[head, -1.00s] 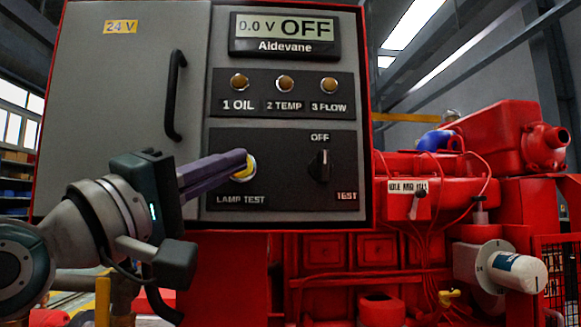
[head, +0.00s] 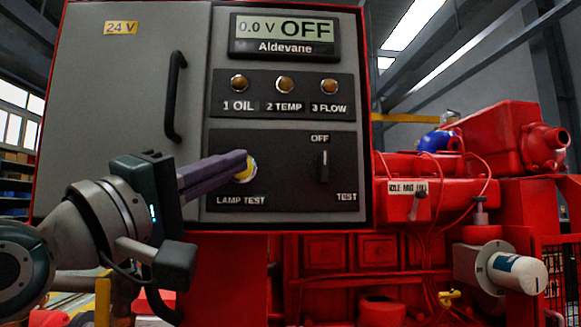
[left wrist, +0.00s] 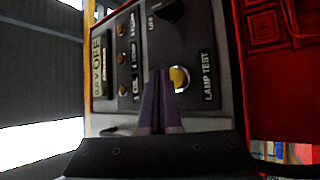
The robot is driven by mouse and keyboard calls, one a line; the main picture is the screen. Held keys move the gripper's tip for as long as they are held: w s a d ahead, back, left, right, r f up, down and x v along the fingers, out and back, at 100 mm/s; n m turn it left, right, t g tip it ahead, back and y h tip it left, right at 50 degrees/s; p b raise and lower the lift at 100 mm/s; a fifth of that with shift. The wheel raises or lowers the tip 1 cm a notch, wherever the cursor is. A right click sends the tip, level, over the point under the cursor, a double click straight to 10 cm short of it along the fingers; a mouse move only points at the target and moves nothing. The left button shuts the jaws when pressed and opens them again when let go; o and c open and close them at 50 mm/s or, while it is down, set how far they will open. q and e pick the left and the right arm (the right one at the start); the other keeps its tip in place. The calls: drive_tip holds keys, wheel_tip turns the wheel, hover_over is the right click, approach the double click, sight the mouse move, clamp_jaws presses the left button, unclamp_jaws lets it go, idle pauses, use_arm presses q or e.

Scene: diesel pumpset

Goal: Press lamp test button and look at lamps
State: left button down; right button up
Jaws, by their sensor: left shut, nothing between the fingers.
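The lamp test button (head: 249,170) is yellow in a pale ring above the LAMP TEST label. My left gripper (head: 244,158) is shut and empty, its purple fingertips at the button and covering part of it. In the left wrist view the fingertips (left wrist: 161,73) overlap the left side of the yellow button (left wrist: 179,78); I cannot tell whether they touch it. Three lamps, 1 OIL (head: 239,83), 2 TEMP (head: 285,84) and 3 FLOW (head: 329,85), look dull amber-brown and unlit. The display (head: 285,28) reads 0.0 V OFF. My right gripper is not in view.
A black rotary switch (head: 323,166) marked OFF and TEST is right of the button. A black door handle (head: 175,96) stands out on the grey cabinet door (head: 120,110). Red engine parts (head: 430,180) with thin red lines fill the right side.

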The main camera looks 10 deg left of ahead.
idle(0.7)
use_arm(q)
drive_tip(key=shift+w+a, duration=0.1)
drive_tip(key=shift+w, duration=0.3)
drive_tip(key=shift+w+a, duration=0.1)
drive_tip(key=shift+w, duration=0.3)
idle(0.6)
drive_tip(key=shift+s+d+p, duration=0.2)
drive_tip(key=shift+s+p, duration=0.3)
drive_tip(key=shift+s, duration=0.3)
